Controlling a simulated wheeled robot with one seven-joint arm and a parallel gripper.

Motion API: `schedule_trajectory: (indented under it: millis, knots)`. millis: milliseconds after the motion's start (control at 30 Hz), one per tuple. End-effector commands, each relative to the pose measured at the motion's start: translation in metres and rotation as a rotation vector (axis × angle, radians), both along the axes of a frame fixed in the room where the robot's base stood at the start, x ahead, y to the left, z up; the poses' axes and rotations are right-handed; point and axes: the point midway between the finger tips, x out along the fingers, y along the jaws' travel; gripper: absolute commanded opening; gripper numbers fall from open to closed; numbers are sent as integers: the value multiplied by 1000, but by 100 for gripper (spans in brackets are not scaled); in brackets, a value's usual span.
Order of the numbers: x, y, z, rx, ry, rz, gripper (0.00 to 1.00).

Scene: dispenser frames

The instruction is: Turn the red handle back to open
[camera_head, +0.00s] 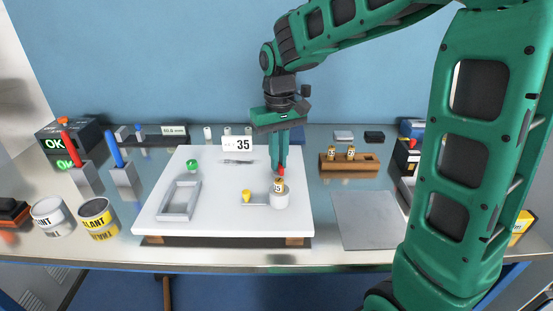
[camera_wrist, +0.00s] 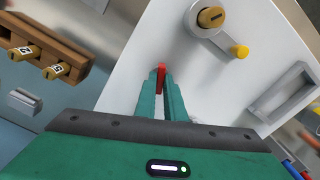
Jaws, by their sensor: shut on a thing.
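On the board lie a grey frame (camera_head: 179,200) and a green knob (camera_head: 192,165); a "35" sign (camera_head: 237,144) stands behind. A red lever (camera_head: 70,149) and a blue lever (camera_head: 115,149) stand at left. A wooden rack (camera_head: 349,164) and clear grey mat (camera_head: 366,220) are at right.

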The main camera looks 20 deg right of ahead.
Motion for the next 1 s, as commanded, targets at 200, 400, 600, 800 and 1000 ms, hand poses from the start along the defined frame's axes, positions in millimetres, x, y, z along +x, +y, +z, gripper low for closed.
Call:
schedule_trajectory:
  millis: [200,400,600,800,1000]
  knots:
    - [4,0,2,1,-12,-189,0]
    - [4,0,3,2,-12,-323,0]
    - [4,0,3,3,-13,-410,0]
    - [4,0,3,2,-13,-450,0]
    - [4,0,3,4,-14,-461,0]
